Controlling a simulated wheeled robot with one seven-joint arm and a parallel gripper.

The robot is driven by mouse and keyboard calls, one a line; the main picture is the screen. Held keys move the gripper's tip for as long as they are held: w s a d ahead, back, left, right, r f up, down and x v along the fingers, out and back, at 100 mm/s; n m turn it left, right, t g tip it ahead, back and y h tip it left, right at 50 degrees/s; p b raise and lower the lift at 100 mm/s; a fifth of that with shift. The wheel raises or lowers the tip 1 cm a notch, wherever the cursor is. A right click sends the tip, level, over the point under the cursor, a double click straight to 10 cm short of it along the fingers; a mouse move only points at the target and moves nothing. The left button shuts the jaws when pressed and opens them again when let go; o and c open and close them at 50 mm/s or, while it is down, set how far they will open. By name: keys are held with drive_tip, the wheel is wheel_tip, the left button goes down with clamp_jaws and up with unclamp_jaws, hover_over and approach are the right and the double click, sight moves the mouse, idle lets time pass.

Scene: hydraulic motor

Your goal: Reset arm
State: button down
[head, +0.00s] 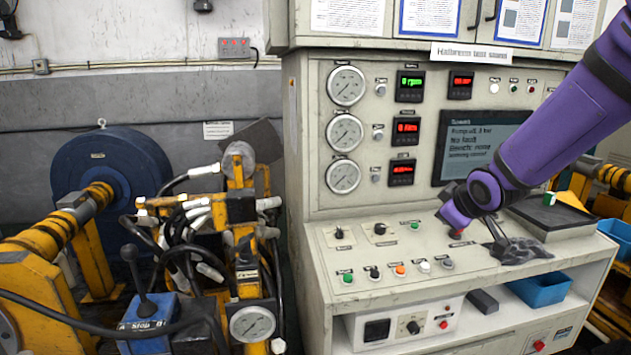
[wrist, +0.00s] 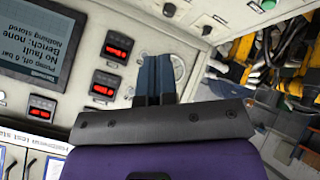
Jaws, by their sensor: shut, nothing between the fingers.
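My gripper (wrist: 155,78) shows in the wrist view as two blue-grey fingers side by side, shut with nothing between them. The fingers extend over the console's front panel, overlapping a round gauge (wrist: 179,69) in the picture. I cannot tell that they touch anything. In the head view my purple arm (head: 560,125) reaches in from the upper right and bends in front of the panel, above the sloped control desk. The fingers are not clearly visible there.
The test console (head: 295,150) has gauges (head: 346,85), red displays (head: 405,130), a screen (head: 455,140) and a sloped desk with knobs (head: 380,229). A blue bin (head: 541,289) sits below. Yellow machinery with hoses (head: 190,225) stands left.

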drive_tip(key=s+r+m+g, duration=0.1)
drive_tip(key=s+r+m, duration=0.2)
drive_tip(key=s, duration=0.7)
drive_tip(key=s+d+r+m+g, duration=0.1)
drive_tip(key=s+r+m, duration=0.2)
drive_tip(key=s, duration=0.7)
drive_tip(key=s+d+r+m+g, duration=0.1)
drive_tip(key=s+r, duration=0.3)
drive_tip(key=s, duration=0.6)
drive_tip(key=shift+s+r+m+g+h, duration=0.35)
drive_tip(key=shift+m+g, duration=0.25)
drive_tip(key=shift+m, duration=0.3)
